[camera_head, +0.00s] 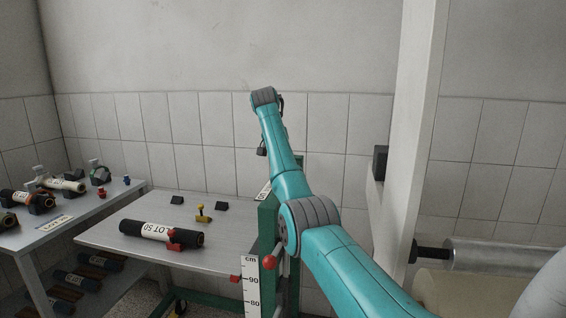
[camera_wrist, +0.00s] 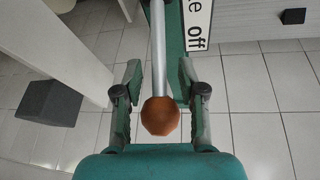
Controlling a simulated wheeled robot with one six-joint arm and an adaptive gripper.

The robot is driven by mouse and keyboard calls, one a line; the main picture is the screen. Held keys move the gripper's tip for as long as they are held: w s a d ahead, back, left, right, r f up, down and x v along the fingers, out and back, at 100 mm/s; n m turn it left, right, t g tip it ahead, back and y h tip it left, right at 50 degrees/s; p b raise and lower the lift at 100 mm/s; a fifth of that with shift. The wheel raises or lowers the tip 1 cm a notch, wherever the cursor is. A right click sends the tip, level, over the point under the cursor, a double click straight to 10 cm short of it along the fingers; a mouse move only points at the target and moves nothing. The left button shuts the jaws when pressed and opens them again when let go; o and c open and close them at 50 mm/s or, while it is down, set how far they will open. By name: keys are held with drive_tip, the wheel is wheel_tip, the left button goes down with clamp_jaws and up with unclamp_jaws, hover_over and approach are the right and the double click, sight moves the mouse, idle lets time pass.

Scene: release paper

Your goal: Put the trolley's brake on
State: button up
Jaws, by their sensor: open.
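The trolley (camera_head: 130,236) is a grey flat-topped table with a green upright (camera_head: 268,225) at its right end. In the wrist view, a grey lever (camera_wrist: 158,50) with an orange-brown knob (camera_wrist: 160,116) runs beside a green plate with a white label (camera_wrist: 197,22) reading "e off", partly cut off. My gripper (camera_wrist: 160,70) is open, with one finger on each side of the lever and its knob. A gap shows on both sides, and I see no grip. In the head view my arm hides most of that area.
A red ball knob (camera_head: 269,262) is on the upright, by a cm scale (camera_head: 251,285). A white post (camera_head: 405,130) stands right; a side table (camera_head: 85,218) stands left.

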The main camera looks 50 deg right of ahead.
drive_tip(key=shift+c, duration=0.2)
clamp_jaws()
drive_tip(key=shift+r, duration=0.15)
